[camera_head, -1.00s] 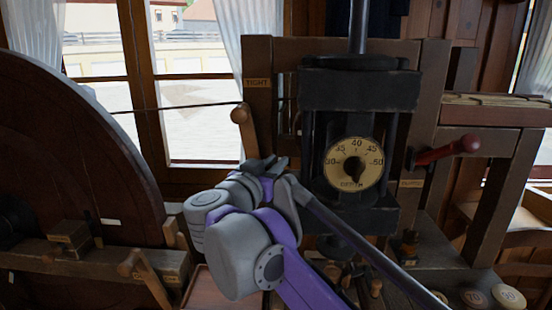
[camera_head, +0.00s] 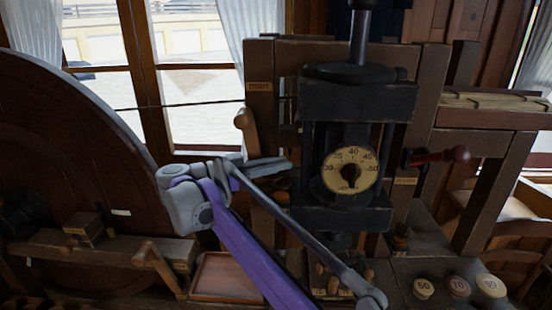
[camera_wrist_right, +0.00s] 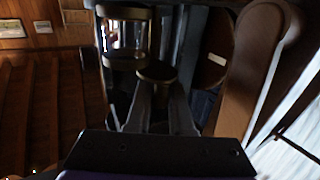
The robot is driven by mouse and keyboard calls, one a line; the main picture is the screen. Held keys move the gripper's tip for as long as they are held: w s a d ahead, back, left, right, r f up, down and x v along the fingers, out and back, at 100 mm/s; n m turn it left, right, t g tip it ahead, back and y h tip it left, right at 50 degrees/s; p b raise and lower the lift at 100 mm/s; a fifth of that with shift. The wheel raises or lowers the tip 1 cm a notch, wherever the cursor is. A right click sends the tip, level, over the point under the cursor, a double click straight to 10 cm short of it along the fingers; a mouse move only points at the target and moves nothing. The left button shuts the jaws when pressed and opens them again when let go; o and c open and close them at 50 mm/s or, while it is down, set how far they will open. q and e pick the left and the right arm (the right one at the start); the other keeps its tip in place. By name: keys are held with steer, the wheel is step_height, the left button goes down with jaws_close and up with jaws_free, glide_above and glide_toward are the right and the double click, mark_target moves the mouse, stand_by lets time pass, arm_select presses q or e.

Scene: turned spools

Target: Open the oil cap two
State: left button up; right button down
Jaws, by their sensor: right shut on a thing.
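My right gripper (camera_head: 284,163) reaches toward the dark press frame from the left in the head view. In the right wrist view its two fingers (camera_wrist_right: 160,98) are shut on a round, brownish cap (camera_wrist_right: 157,72), which shows at the fingertips. A glass cup with metal bands (camera_wrist_right: 127,37) stands beside that cap. I cannot read a number on the cap. In the head view the gripped cap cannot be made out clearly at the fingertips. My left gripper is not in view.
A round dial (camera_head: 350,170) sits on the black press (camera_head: 357,100). A wooden lever (camera_head: 246,130) stands left of it, and a red handle (camera_head: 440,156) right. A large dark wheel (camera_head: 75,150) fills the left. Numbered round pieces (camera_head: 458,286) lie at lower right.

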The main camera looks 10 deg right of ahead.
steer(key=shift+r+g, duration=0.15)
steer(key=shift+g, duration=0.15)
steer(key=c, duration=0.8)
jaws_free()
steer(key=shift+d, duration=0.1)
steer(key=a, duration=0.5)
steer(key=s+a, duration=0.1)
steer(key=a, duration=0.1)
steer(key=shift+a, duration=0.25)
